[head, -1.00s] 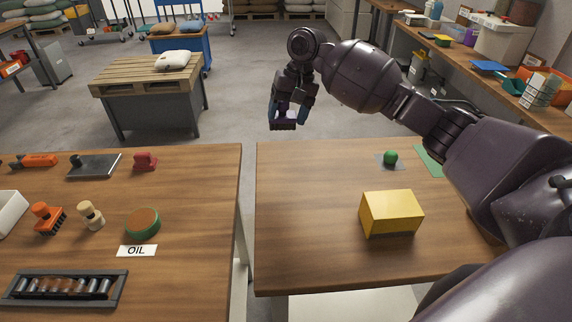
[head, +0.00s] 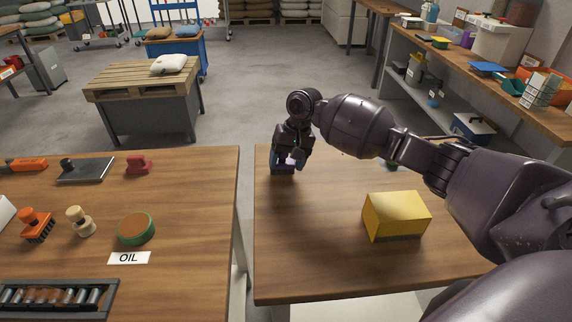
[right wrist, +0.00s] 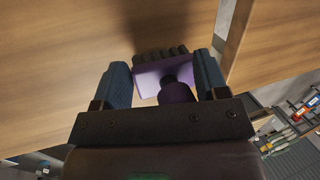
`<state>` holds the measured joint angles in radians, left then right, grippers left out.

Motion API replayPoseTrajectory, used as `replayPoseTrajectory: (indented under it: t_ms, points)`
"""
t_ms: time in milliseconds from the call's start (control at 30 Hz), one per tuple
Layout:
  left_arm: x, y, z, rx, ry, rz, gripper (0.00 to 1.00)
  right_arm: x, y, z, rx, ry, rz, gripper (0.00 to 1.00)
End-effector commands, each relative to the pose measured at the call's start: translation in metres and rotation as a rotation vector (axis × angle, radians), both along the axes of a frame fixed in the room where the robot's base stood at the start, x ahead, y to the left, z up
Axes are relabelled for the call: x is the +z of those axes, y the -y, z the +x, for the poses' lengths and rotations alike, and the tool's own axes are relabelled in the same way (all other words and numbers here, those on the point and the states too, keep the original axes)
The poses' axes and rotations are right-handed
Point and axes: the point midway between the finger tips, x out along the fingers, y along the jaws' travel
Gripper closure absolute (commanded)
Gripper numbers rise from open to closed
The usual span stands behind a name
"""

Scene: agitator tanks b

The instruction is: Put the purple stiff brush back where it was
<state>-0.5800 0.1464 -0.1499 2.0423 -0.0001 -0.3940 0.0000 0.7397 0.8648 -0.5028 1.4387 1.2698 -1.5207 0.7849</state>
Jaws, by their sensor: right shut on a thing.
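The purple stiff brush (head: 290,159) is in my right gripper (head: 287,163), above the far left corner of the right-hand table. In the right wrist view, the brush (right wrist: 153,78) sits between the two blue-grey fingers of the gripper (right wrist: 163,76), its dark bristles turned towards the wooden top. The fingers and wrist hide much of the brush in the head view. I cannot tell whether the bristles touch the table. My left gripper is not in view.
The right-hand table (head: 320,240) also bears a yellow block (head: 396,215). A gap separates it from the left table (head: 190,270), which holds an orange brush (head: 37,223), a beige brush (head: 80,221), a green-rimmed round pad (head: 136,229) and an OIL card (head: 129,258). My arm covers the table's far right.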

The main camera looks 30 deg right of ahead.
Motion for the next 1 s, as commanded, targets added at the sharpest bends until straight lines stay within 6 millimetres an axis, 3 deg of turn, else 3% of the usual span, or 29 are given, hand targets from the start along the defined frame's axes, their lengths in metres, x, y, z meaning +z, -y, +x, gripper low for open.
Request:
replayPoseTrajectory:
  t_ms: [100, 433, 467, 600, 1000]
  points:
    - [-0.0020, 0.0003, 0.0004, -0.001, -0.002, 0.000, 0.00, -0.0110, 0.0001, 0.0003, 0.001, 0.000, 0.000, 0.71]
    - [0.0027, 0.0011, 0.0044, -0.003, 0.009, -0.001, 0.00, -0.0112, 0.0002, 0.0004, 0.000, 0.002, -0.001, 0.71]
    - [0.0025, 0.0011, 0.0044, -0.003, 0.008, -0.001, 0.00, -0.0115, 0.0003, 0.0004, 0.000, 0.002, -0.001, 0.30]
    - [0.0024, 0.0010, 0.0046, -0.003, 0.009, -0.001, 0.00, -0.0117, 0.0004, 0.0004, 0.000, 0.002, -0.001, 0.08]
    - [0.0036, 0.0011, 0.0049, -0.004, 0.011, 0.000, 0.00, -0.0049, 0.0015, 0.0003, 0.000, 0.003, -0.001, 0.06]
